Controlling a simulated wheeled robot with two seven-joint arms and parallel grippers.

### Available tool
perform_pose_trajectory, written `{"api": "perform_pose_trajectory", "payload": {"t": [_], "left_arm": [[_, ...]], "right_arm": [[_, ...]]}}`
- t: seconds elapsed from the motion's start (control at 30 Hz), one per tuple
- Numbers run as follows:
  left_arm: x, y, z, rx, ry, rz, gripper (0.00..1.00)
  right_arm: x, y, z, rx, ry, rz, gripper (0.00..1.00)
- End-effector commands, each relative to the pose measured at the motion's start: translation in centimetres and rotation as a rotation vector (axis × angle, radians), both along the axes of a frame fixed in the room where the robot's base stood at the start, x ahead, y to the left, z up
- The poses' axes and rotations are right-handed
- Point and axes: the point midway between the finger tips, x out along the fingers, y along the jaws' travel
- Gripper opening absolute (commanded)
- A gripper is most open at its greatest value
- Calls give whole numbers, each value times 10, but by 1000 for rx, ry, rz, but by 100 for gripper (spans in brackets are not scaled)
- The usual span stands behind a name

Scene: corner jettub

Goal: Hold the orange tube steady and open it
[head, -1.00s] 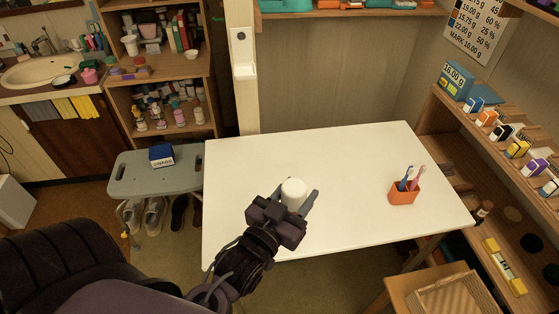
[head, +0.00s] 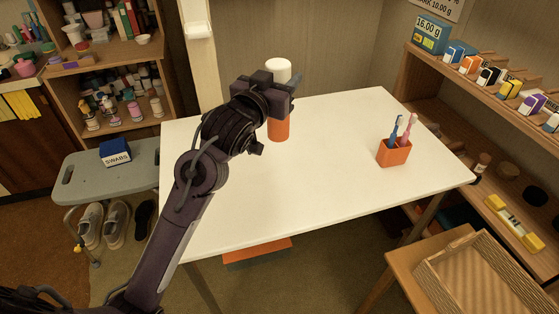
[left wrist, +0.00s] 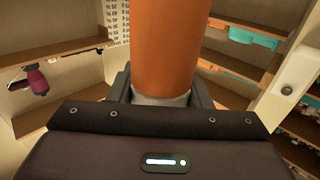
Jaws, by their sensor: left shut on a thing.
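The orange tube (head: 279,127) has a white cap (head: 278,69) on its top end. It is upright over the far part of the white table. My left gripper (head: 283,92) is shut around it near the cap, hiding part of its side. I cannot tell whether its base touches the table. In the left wrist view the orange tube (left wrist: 165,45) stands between the finger pads, with a pale band (left wrist: 160,99) close to the palm. My right gripper is not in view.
An orange cup (head: 394,153) with toothbrushes stands at the table's right. The white table (head: 250,195) is clear in front. A grey stool (head: 85,175) with a blue swabs box (head: 115,152) is at the left. Shelves with small boxes (head: 505,88) line the right.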

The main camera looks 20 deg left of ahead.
Motion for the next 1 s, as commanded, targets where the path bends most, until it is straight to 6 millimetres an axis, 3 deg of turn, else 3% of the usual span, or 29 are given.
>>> {"api": "perform_pose_trajectory", "payload": {"t": [0.03,0.1,0.4,0.63,0.83,1.0], "left_arm": [[0,0,-20,0,8,-1,0],[0,0,-39,1,8,-1,0],[0,0,-108,0,2,1,0],[0,0,-128,1,0,0,0],[0,0,-159,0,2,0,0],[0,0,-166,0,-1,0,0]], "right_arm": [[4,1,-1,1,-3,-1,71],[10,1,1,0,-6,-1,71],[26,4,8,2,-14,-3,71],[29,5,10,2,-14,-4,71],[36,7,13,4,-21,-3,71],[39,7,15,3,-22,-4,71]]}}
